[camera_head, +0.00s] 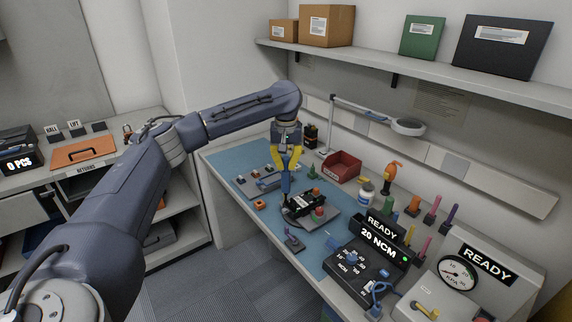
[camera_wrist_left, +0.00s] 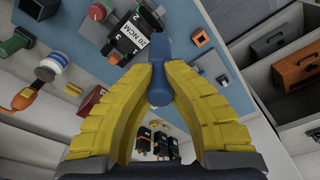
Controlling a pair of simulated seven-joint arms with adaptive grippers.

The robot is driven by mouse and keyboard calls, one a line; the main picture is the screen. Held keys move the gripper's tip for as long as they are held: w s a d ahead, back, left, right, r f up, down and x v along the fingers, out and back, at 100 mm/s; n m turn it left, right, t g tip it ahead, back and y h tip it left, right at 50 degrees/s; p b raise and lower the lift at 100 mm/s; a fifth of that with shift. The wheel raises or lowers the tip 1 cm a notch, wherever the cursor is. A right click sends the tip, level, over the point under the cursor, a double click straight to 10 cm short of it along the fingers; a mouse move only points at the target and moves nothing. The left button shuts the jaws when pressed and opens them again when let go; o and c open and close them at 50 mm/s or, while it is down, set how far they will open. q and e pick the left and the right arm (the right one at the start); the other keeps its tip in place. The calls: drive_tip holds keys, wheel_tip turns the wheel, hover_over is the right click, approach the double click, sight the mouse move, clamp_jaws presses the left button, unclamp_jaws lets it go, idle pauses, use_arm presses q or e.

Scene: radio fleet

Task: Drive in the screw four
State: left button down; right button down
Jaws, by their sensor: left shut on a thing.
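My left gripper (camera_head: 286,160) has yellow fingers shut on a blue screwdriver (camera_head: 286,182), held upright with its lower end at the left part of the black radio (camera_head: 305,201). In the left wrist view the screwdriver (camera_wrist_left: 159,88) sits between the fingertips (camera_wrist_left: 160,75). The radio (camera_wrist_left: 126,45), with a white 20 NCM label and number marks, lies beyond it. The radio rests on a grey fixture plate (camera_head: 322,222) on the blue mat. I cannot tell whether the driver's tip touches a screw, and screw four is too small to make out. My right gripper is not in view.
A torque controller (camera_head: 374,247) reading READY, 20 NCM stands at the front right. A red bin (camera_head: 342,166), white bottle (camera_head: 366,189) and several coloured tools stand behind. A lamp (camera_head: 407,126) reaches over the bench. The blue mat (camera_head: 232,166) has clear room at its far left.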

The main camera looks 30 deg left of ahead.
sight(288, 157)
use_arm(q)
drive_tip(key=shift+f, duration=0.7)
idle(2.3)
drive_tip(key=shift+r, duration=0.15)
drive_tip(key=shift+r, duration=2.35)
drive_tip(key=shift+d+r, duration=0.1)
drive_tip(key=shift+d, duration=0.25)
drive_tip(key=s+d+f+m, duration=0.2)
drive_tip(key=s+d+m, duration=0.1)
drive_tip(key=s+d, duration=0.6)
drive_tip(key=s+d+f+m, duration=0.3)
drive_tip(key=s+d, duration=0.6)
drive_tip(key=d, duration=0.3)
drive_tip(key=shift+s+m+h, duration=0.2)
drive_tip(key=shift+m+h, duration=0.1)
